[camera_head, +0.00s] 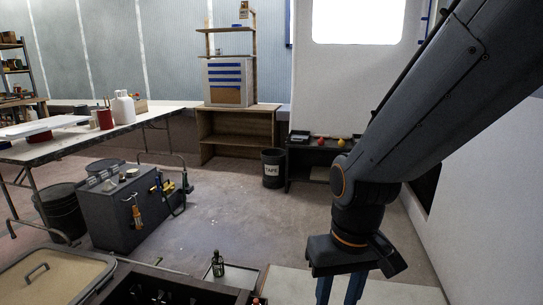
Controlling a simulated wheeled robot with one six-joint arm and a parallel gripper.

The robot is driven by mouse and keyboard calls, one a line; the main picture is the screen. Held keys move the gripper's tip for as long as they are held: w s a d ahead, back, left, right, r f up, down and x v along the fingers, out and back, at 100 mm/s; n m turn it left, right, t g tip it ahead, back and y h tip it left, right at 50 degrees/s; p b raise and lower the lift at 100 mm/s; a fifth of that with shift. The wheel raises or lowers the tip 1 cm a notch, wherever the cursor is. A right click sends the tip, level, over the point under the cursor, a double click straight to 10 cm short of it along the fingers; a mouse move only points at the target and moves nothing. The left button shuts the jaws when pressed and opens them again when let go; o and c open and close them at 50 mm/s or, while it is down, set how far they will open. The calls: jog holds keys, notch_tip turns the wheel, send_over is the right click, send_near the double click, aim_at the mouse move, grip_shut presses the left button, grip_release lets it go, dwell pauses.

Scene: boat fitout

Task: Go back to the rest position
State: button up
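My gripper (340,288) hangs at the lower right, pointing down. Two blue-grey fingers show below its dark body, with a gap between them at the top. Their tips are cut off by the bottom edge of the picture, so I cannot tell whether they hold anything. My arm runs from the upper right down to the gripper and hides part of the right wall.
A dark bottle (218,263) stands on a tray near the bottom. An open dark box (125,285) is beside it. A grey tool cabinet (120,215) and a long table (60,147) stand left. A bin (273,168) stands farther back. The middle floor is clear.

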jog(key=s+d+r+m+p, duration=0.2)
jog(key=d+r+p, duration=0.5)
jog(key=r+p, duration=0.2)
jog(key=shift+d+h+p, duration=0.25)
jog(key=shift+h+p, duration=0.05)
jog(key=shift+p, duration=0.45)
